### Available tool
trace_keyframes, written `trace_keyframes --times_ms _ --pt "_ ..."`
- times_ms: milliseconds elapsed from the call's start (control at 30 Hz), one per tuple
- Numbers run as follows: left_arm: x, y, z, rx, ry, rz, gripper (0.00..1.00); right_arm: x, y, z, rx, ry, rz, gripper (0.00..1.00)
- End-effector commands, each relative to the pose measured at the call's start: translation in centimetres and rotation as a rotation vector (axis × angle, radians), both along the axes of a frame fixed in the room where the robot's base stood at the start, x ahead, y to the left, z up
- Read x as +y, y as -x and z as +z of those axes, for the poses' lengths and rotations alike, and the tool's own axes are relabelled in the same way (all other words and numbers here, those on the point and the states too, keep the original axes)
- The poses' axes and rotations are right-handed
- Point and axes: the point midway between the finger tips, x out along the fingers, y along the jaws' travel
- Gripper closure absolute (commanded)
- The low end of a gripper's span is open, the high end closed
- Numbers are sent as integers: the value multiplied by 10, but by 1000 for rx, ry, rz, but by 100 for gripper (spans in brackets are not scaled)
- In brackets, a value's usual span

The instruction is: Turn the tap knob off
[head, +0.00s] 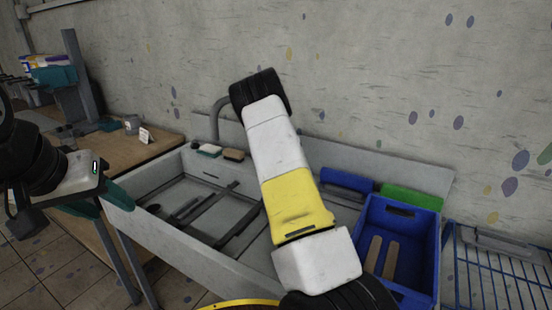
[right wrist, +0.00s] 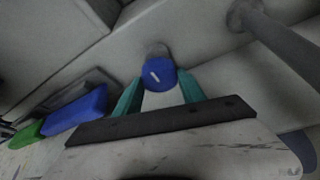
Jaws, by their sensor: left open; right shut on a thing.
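The round blue tap knob (right wrist: 157,75) with a small white mark shows in the right wrist view, on a short grey stem from the sink's back wall. My right gripper (right wrist: 157,92) has its teal fingers on either side of the knob and is shut on it. In the head view my right arm hides the knob and this gripper. The grey tap spout (head: 217,118) curves up behind my arm; it also shows in the right wrist view (right wrist: 280,42). My left gripper (head: 103,202) is open and empty at the left, in front of the sink.
The grey sink (head: 160,232) holds dark rails. A blue crate (head: 428,255) with brown strips stands at its right, beside a blue wire rack (head: 500,268). Blue (head: 347,181) and green (head: 411,198) items lie behind the crate. Brushes (head: 233,155) lie on the back ledge.

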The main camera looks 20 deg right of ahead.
Motion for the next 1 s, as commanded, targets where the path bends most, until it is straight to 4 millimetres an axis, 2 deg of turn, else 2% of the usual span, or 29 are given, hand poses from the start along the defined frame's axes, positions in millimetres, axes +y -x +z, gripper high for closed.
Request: trace_keyframes --times_ms 33,67,167,467,567,900,1000 --pt "0 0 0 0 0 0 52 1 1 -1 1 -3 -2 93" --pt "0 0 0 0 0 0 52 1 1 -1 1 -3 -2 51" --pt "0 0 0 0 0 0 52 1 1 -1 2 -2 -1 31" --pt "0 0 0 0 0 0 52 1 0 0 -1 -1 -1 31" --pt "0 0 0 0 0 0 52 3 1 6 -1 -2 1 31" --pt "0 0 0 0 0 0 52 22 10 56 -2 -2 1 31" --pt "0 0 0 0 0 0 52 25 12 66 0 -1 0 31"
